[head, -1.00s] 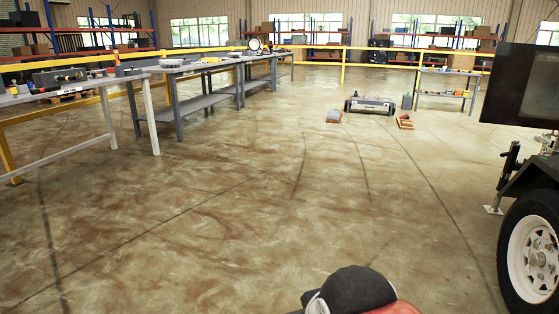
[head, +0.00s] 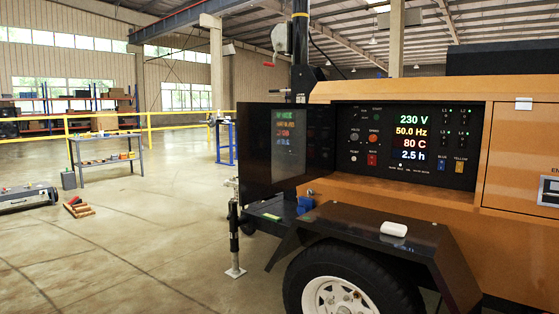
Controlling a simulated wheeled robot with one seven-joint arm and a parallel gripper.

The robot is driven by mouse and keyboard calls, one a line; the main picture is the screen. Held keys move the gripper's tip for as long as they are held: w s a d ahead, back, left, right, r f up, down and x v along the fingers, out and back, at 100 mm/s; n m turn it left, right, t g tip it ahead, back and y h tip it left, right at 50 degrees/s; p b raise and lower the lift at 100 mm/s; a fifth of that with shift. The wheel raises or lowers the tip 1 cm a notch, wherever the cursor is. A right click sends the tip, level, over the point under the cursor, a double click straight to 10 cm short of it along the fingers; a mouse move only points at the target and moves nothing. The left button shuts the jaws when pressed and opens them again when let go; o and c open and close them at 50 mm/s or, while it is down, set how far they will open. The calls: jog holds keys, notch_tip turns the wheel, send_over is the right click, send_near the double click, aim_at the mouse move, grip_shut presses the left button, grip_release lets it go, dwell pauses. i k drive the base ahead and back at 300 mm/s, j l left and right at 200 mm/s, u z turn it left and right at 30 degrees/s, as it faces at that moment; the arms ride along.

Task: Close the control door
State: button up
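The control door (head: 285,147) is a dark, glossy panel on the left side of the orange light tower trailer (head: 420,203). It stands swung open to the left and reflects the lit readouts. The control panel (head: 407,143) is uncovered and shows 230 V, 50.0 Hz, 80 C and 2.5 h, with knobs and buttons beside the display. My gripper is not in the head view.
A black fender (head: 380,236) with a white object (head: 393,229) on it juts out below the panel, over the wheel (head: 340,296). A jack leg (head: 235,245) stands at the left. Wooden blocks (head: 78,207) lie on the floor. Open floor lies left.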

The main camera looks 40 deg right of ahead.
aim_at(282, 148)
jog(key=i+z, duration=0.45)
jog(key=i+j+z, duration=0.15)
jog(key=z, duration=0.25)
jog(key=i+j+z, duration=0.25)
jog(key=z, duration=0.2)
jog(key=i+j+z, duration=0.55)
jog(key=j+z, duration=0.3)
jog(key=i+j+z, duration=0.25)
jog(key=j, duration=0.15)
jog(key=j+z, duration=0.2)
jog(key=j, duration=0.2)
